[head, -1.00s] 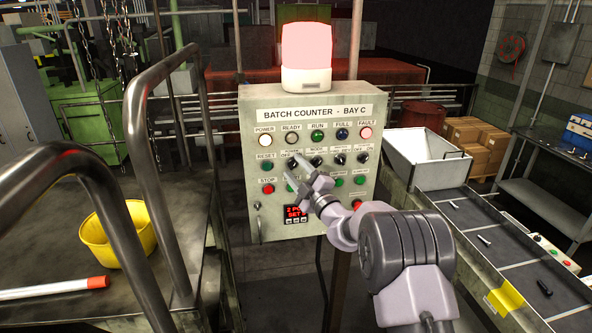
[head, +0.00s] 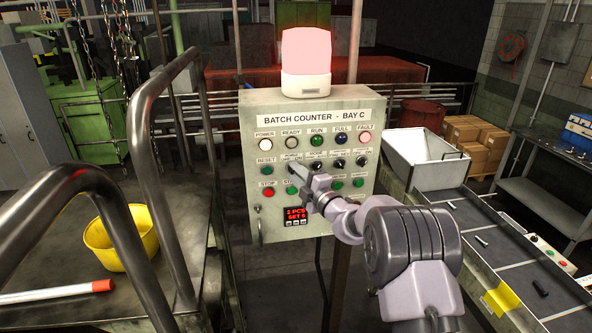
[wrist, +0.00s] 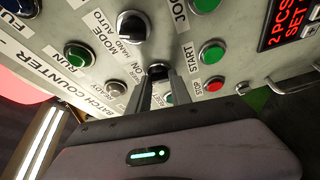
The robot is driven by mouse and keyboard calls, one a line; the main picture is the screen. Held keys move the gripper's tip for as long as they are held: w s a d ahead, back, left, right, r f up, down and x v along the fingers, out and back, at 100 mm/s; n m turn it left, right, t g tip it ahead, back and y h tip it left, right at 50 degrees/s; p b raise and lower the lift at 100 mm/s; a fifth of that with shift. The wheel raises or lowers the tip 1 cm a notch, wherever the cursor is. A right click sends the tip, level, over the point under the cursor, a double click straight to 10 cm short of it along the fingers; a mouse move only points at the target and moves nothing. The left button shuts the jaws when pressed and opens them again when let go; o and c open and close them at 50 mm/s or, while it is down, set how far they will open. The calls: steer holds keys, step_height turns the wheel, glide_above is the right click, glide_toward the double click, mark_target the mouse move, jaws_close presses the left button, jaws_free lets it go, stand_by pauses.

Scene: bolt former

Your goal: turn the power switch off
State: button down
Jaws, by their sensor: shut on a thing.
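The power switch (wrist: 157,70) is a small black knob on the control panel (head: 345,106). It sits between the RESET button (head: 266,170) and the MODE knob (head: 315,165). In the wrist view the two fingers of my gripper (wrist: 158,82) are shut on the knob from both sides. The knob's pointer direction cannot be made out. The white POWER lamp (head: 265,144) looks lit.
Beside the held knob are the green START button (wrist: 211,52) and the red STOP button (wrist: 214,87). A red beacon (head: 306,52) glows on top of the panel. A metal railing (head: 165,180) stands to the left and a conveyor (head: 485,240) to the right.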

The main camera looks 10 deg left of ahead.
steer(key=shift+r+n+g+h+p, duration=0.2)
steer(key=shift+n+g+h+p, duration=0.3)
steer(key=shift+n, duration=1.15)
steer(key=shift+r+n+g+h+p, duration=0.2)
steer(key=shift+n+g+h, duration=0.3)
steer(key=shift+n, duration=1.45)
steer(key=c, duration=1.2)
jaws_free()
steer(key=shift+f, duration=0.15)
steer(key=shift+o, duration=0.2)
steer(key=b+v, duration=0.3)
steer(key=v, duration=1.4)
steer(key=shift+s+r+b, duration=0.2)
steer(key=shift+s+b, duration=0.05)
steer(key=shift+b, duration=0.05)
